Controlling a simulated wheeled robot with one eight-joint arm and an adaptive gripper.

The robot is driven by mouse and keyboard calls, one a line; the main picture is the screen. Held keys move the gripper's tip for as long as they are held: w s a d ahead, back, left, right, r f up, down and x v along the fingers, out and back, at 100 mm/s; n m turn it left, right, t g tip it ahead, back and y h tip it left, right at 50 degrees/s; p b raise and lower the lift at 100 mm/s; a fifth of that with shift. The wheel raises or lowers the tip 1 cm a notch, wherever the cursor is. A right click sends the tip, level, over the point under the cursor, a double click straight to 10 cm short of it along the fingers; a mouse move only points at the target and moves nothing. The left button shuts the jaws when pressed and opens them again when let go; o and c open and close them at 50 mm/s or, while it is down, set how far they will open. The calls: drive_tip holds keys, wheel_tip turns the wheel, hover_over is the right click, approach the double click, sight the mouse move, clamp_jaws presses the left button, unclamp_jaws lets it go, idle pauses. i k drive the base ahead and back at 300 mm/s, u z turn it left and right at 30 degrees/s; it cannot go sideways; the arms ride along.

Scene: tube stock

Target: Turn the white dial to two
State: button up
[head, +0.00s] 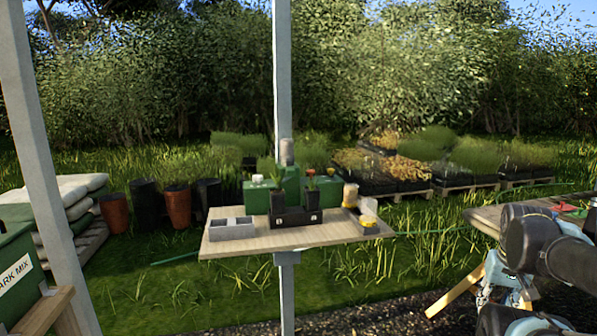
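A green box-like unit (263,194) stands at the back of a small wooden table (350,231). A small white piece (257,179) shows at its upper left; it is too small to tell whether this is the white dial or where it points. No numbers can be read. Dark links of my arm show at the lower right, far from the unit. I cannot make out my gripper's fingers in this view.
On the table are a grey divided tray (232,230), a black case (296,217), potted plants and a yellow-and-white item (368,219). A post (283,80) rises behind. Another table (487,216) stands at right; grass lies between.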

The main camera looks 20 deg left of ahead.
sight(257, 178)
drive_tip(key=z, duration=1.2)
drive_tip(key=k, duration=1.2)
drive_tip(key=u, duration=1.9)
drive_tip(key=i, duration=1)
drive_tip(key=z, duration=0.05)
